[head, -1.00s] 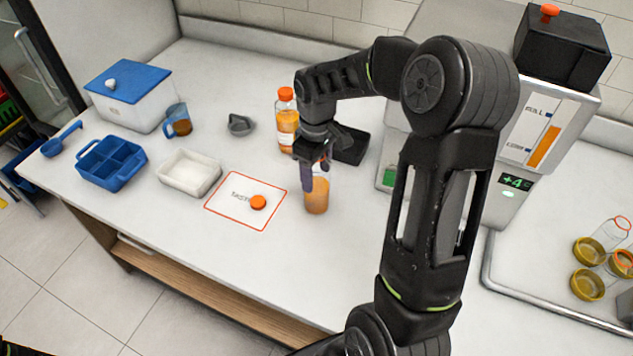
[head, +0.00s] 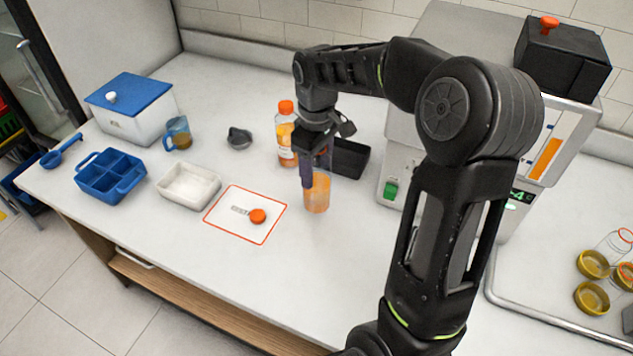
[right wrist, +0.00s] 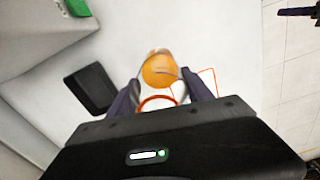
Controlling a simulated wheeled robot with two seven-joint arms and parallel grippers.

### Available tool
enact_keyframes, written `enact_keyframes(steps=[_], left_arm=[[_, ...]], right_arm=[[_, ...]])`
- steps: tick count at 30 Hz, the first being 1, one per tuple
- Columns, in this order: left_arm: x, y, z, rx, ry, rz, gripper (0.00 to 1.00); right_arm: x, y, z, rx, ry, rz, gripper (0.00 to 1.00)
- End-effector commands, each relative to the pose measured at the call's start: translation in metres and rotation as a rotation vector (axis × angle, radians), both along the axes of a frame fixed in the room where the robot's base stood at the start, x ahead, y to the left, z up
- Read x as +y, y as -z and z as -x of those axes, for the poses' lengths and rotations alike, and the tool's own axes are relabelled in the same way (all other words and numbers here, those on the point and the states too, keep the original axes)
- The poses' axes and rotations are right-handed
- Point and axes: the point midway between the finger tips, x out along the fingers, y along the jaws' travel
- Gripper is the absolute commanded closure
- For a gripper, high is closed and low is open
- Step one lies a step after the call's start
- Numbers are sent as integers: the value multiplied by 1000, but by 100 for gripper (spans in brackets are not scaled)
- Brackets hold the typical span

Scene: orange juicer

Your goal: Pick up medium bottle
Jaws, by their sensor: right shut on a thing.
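A clear open bottle with orange juice (head: 318,196) stands on the white counter, apparently upright and resting on it. My right gripper (head: 318,172) reaches down from above and is shut on its upper part. The right wrist view shows the bottle's orange juice (right wrist: 160,72) between the two dark fingers, with a red ring at its mouth. The fingers and gripper body hide part of its top. A taller juice bottle with an orange cap (head: 287,135) stands just behind, to the left of the gripper. My left gripper is not in the head view.
An orange cap (head: 257,216) lies on a red-edged mat (head: 225,220) left of the bottle. A black tray (head: 349,158) is behind right, beside the juicer machine (head: 400,160). A white tray (head: 189,187) and blue caddy (head: 108,181) stand left. The front counter is clear.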

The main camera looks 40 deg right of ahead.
Motion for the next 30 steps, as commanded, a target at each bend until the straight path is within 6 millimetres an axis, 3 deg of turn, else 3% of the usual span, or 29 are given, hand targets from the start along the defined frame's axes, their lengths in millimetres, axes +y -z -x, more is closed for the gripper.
enact_keyframes(steps=[3, 9, 30], left_arm=[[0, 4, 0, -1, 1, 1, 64], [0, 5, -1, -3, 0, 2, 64], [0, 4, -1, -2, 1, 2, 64]], right_arm=[[0, -22, -1, -5, 0, 0, 100], [0, -40, 0, -2, -1, -1, 100], [0, -40, 0, -1, 0, 0, 100]])
